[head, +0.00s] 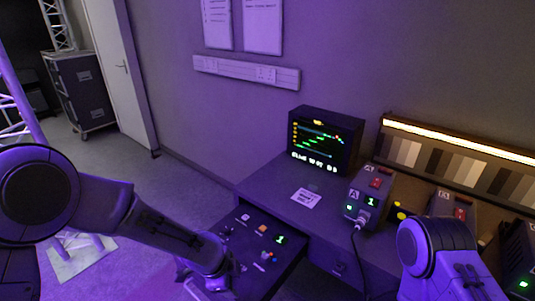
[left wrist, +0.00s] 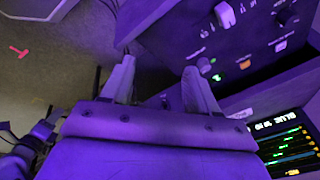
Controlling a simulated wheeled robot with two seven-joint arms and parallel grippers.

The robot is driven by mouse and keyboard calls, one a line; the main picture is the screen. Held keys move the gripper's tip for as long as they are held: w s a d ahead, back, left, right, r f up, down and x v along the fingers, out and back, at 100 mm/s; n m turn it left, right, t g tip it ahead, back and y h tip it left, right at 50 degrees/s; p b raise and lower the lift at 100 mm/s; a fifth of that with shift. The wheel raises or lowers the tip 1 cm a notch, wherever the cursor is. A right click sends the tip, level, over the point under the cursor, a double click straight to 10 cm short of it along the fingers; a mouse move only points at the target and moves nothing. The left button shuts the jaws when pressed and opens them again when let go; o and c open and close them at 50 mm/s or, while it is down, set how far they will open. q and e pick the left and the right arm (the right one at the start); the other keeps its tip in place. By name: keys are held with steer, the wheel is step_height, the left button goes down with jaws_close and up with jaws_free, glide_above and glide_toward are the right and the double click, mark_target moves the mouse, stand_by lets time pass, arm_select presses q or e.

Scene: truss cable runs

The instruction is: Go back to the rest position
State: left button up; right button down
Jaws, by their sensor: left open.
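My left arm comes in from the left in the head view, and its gripper (head: 204,287) is at the bottom edge, close to the near left side of a dark control box. In the left wrist view the left gripper (left wrist: 157,76) has its two fingers apart with nothing between them. The control box (left wrist: 225,40) lies just beyond the fingertips there; I cannot tell whether they touch it. Part of my right arm (head: 440,262) shows at the lower right of the head view; its gripper is out of the picture.
The control box (head: 237,262) has knobs and a green "1". A desk (head: 262,187) carries a lit monitor (head: 325,142), a device marked A (head: 369,197) with a cable, and more devices at right. A truss (head: 18,105) stands left. Floor (head: 185,185) between is clear.

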arm_select(q)
steer(key=s+a+f+n+t+y+b, duration=0.1)
steer(key=s+a+f+n+t, duration=0.25)
steer(key=n, duration=0.55)
steer(key=s+a+f+n+t, duration=0.1)
steer(key=s+a+f+n, duration=0.2)
steer(key=a+f+n, duration=0.45)
steer(key=s+a+f+n+g+y, duration=0.2)
steer(key=s+a+f+n, duration=0.1)
steer(key=s, duration=0.7)
steer(key=s+a+f+n+g+y+b, duration=0.1)
steer(key=s+a+f+n+y, duration=0.2)
steer(key=s+a, duration=0.3)
steer(key=s+n, duration=0.1)
steer(key=s, duration=0.3)
steer(key=shift+s+a+f+n+g, duration=0.2)
steer(key=shift+s+a+n+g, duration=0.05)
steer(key=shift+a+n+g, duration=0.1)
